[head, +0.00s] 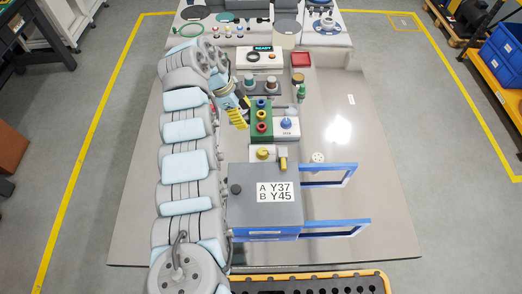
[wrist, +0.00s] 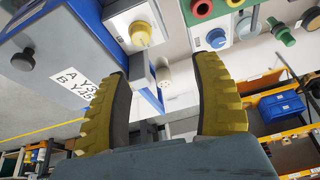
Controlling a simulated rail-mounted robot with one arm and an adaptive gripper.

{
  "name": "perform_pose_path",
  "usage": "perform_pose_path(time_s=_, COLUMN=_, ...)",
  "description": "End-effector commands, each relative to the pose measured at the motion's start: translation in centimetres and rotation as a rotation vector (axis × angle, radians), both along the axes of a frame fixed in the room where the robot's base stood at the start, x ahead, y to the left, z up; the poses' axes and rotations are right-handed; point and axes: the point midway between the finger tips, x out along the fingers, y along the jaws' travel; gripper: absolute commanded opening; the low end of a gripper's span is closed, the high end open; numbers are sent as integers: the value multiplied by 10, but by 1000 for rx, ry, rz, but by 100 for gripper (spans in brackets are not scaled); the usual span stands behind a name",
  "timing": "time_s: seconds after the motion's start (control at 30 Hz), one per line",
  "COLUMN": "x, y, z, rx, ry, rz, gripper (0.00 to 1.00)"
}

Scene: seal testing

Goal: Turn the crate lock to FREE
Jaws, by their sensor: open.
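A grey box with blue edges (head: 248,213) stands on the near part of the table. Its top has a label reading "A Y37, B Y45" and a dark round knob (head: 236,189), which also shows in the wrist view (wrist: 23,61). A yellow knob (head: 262,153) sits on a pale block just behind the box; it shows in the wrist view (wrist: 140,33). I cannot tell which knob is the crate lock, and no FREE mark is legible. My gripper (head: 238,117) is open and empty, left of the green block; its yellow fingers (wrist: 165,95) are apart.
Two blue frames (head: 335,227) stick out right of the box. A green block (head: 260,132) with coloured rings stands beside a white unit with a blue knob (head: 287,123). A red tray (head: 300,60) lies farther back. The table's right side is mostly clear.

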Motion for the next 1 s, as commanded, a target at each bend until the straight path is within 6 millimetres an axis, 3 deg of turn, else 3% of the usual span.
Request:
perform_pose_path(time_s=0.17, x=-22, y=4, z=7, rx=-2, ry=65, rz=-86, gripper=65)
perform_pose_path(time_s=0.37, x=-26, y=0, z=-1, rx=-3, ry=74, rz=-98, gripper=65)
perform_pose_path(time_s=1.0, x=-38, y=-40, z=-101, rx=-4, ry=76, rz=-94, gripper=65)
